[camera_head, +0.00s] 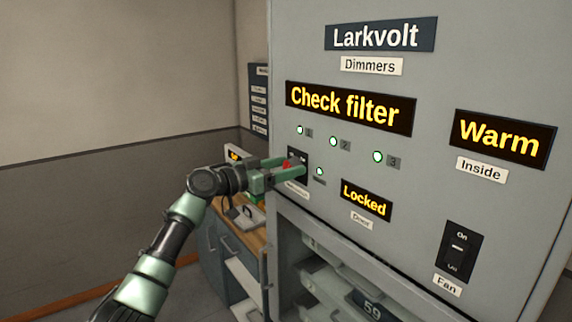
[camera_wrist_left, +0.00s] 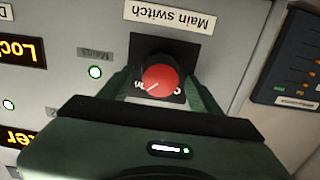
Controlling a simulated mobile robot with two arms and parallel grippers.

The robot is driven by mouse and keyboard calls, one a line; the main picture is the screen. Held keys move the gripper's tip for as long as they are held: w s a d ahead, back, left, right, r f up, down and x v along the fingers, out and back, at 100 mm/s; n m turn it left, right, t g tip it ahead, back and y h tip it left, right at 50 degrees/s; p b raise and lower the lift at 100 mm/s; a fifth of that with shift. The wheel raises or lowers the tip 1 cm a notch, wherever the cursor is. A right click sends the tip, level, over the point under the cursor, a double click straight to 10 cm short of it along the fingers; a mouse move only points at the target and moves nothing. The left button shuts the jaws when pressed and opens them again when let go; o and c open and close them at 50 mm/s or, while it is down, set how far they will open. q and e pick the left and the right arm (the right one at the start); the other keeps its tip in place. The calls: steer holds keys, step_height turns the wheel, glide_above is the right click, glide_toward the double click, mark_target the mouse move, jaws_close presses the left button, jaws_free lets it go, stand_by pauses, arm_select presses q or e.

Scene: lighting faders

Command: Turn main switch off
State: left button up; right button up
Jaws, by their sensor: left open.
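In the head view the red knob (camera_head: 287,164) shows partly, behind my gripper. My left gripper (camera_head: 283,174) is open, with its green fingers on either side of the knob; it also shows in the left wrist view (camera_wrist_left: 160,88). I cannot tell whether the fingers touch the knob. A white line on the knob points obliquely; the plate's lettering is partly hidden. My right gripper is not in view.
The grey Larkvolt cabinet (camera_head: 450,90) carries lit displays reading "Check filter" (camera_head: 350,108), "Warm" (camera_head: 503,138) and "Locked" (camera_head: 366,200). Several indicator lamps glow. A black fan rocker (camera_head: 460,250) sits lower right. A wooden-topped counter (camera_head: 255,234) stands behind my left arm.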

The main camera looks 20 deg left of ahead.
arm_select(q)
steer(key=c, duration=1.4)
steer(key=shift+o, duration=0.2)
